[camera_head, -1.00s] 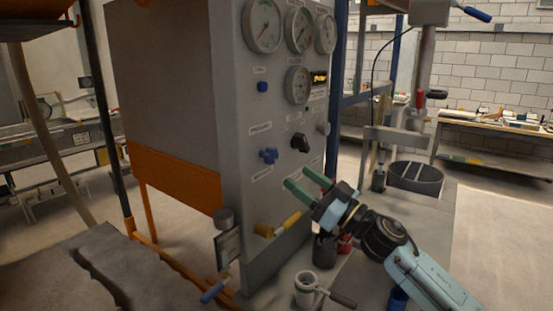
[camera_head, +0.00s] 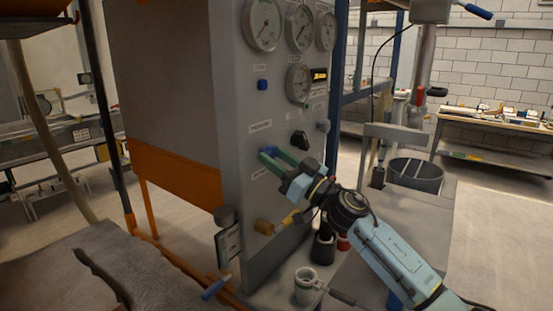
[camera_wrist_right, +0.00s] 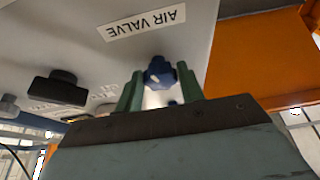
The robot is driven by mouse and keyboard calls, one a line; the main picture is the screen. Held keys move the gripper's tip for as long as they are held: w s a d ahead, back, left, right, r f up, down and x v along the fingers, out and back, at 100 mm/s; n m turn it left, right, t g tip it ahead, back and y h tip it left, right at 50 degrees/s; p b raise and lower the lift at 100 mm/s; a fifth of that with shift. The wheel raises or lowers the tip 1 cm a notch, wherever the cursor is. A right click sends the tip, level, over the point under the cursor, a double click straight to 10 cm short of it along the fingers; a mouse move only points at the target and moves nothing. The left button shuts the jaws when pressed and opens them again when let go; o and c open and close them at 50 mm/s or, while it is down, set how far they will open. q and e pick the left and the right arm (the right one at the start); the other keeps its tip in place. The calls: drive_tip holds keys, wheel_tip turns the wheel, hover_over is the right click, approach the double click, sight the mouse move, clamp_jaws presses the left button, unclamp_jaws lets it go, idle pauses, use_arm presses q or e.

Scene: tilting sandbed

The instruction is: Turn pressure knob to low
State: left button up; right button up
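The blue star-shaped knob (camera_head: 270,151) is on the front of the grey control panel (camera_head: 232,60), under a small label too blurred to read surely. My right gripper (camera_head: 270,154) is at this knob with its green fingers apart. In the right wrist view the blue knob (camera_wrist_right: 159,73) sits between the two fingertips (camera_wrist_right: 160,88), with small gaps seeming to show on both sides. Whether a finger touches it I cannot tell. An upside-down "AIR VALVE" label (camera_wrist_right: 145,22) lies beyond it. My left gripper is out of view.
A black knob (camera_head: 299,140) is right of the blue one and also shows in the wrist view (camera_wrist_right: 57,88). Gauges (camera_head: 263,24) are above. A yellow-handled valve (camera_head: 264,227) and a mug (camera_head: 305,287) are below. A sand bed (camera_head: 60,262) is at lower left.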

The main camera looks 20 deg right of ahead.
drive_tip(key=c, duration=0.4)
drive_tip(key=shift+c, duration=0.2)
drive_tip(key=shift+n, duration=0.5)
